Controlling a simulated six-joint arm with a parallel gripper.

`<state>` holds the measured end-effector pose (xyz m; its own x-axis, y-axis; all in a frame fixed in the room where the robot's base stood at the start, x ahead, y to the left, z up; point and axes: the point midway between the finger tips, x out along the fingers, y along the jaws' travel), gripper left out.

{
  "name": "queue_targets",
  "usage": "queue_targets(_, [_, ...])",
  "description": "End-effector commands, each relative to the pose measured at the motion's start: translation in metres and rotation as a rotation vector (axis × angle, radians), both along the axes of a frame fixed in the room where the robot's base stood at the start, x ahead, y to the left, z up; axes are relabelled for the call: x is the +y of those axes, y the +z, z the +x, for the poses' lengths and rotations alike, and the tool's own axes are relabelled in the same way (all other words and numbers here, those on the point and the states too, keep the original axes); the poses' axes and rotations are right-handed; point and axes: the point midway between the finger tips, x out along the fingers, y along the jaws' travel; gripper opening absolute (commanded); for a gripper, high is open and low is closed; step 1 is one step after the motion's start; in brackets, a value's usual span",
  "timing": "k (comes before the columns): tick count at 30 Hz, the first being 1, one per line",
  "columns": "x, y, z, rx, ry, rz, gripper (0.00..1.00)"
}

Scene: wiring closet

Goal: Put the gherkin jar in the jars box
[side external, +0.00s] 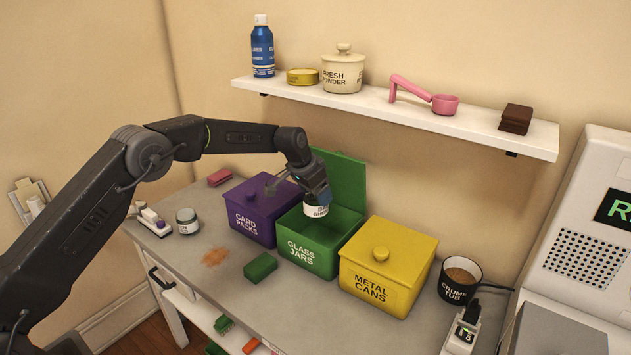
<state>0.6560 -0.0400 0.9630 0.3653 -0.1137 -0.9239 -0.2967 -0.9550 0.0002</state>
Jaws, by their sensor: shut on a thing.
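The green box (302,254) labelled "GLASS JARS" stands in the middle of the table, its lid (346,178) open and leaning up at the back. My gripper (317,200) is over the open box, shut on a jar (316,211) with a white label. The jar hangs at about the height of the box's rim; its top is hidden by the gripper, and the label is too small to read fully. I cannot tell whether the jar touches the box.
A purple "CARD PACKS" box (248,223) stands left and a yellow "METAL CANS" box (376,282) right, both lidded. Another jar (187,221) stands at the left. A green block (260,267) lies in front. A crumb tub (460,279) is at the right.

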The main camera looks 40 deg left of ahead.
Motion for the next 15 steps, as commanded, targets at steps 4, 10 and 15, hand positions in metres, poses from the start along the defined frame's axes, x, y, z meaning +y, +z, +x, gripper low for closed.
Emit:
queue_targets(4, [0.000, -0.018, 0.000, 0.001, 0.001, -0.001, 0.41])
queue_targets(10, [0.000, -0.040, 0.000, -0.001, 0.001, -0.001, 0.41])
queue_targets(15, [0.000, -0.060, 0.000, -0.001, 0.000, 0.000, 0.41])
